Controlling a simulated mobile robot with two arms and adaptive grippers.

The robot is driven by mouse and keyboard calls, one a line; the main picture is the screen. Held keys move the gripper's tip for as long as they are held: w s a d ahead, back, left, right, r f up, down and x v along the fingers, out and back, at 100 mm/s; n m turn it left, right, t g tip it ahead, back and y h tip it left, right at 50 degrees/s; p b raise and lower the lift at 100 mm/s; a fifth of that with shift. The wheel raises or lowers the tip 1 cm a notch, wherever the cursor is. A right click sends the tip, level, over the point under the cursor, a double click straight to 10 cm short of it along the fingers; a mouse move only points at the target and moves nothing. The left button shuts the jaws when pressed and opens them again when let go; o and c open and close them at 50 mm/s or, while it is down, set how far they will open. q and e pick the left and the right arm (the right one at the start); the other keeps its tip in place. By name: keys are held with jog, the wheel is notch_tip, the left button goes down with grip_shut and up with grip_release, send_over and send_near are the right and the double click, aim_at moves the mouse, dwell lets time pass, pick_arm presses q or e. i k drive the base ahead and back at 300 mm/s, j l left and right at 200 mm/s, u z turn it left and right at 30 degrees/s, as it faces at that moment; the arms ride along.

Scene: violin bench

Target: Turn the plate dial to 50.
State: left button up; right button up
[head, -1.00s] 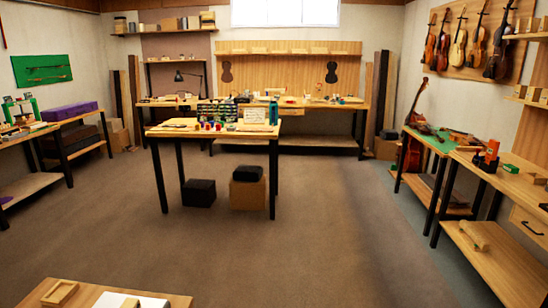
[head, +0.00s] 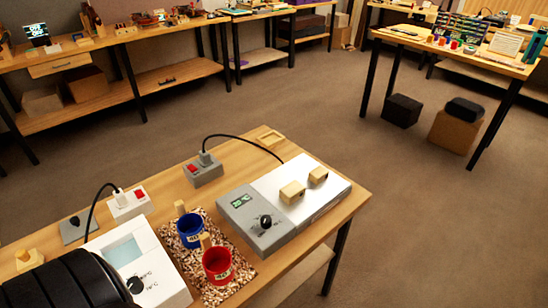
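The plate unit (head: 285,206) sits on the near wooden bench, right of centre in the head view. It has a light flat top and a grey front panel. The plate dial (head: 265,221) is a black round knob on that panel. A small green-lit display (head: 241,201) sits beside it; its digits look like 20 but are small. Two wooden blocks lie on the plate, a larger one (head: 292,192) and a smaller one (head: 318,176).
A blue mug (head: 190,231) and red mug (head: 217,265) stand on a speckled mat (head: 191,262) left of the plate. A white unit (head: 145,262) with another black knob and a dark ridged round thing (head: 62,288) are farther left. A grey switch box (head: 203,170) is behind.

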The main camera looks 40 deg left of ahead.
aim_at(266, 220)
jog(key=u, duration=1.05)
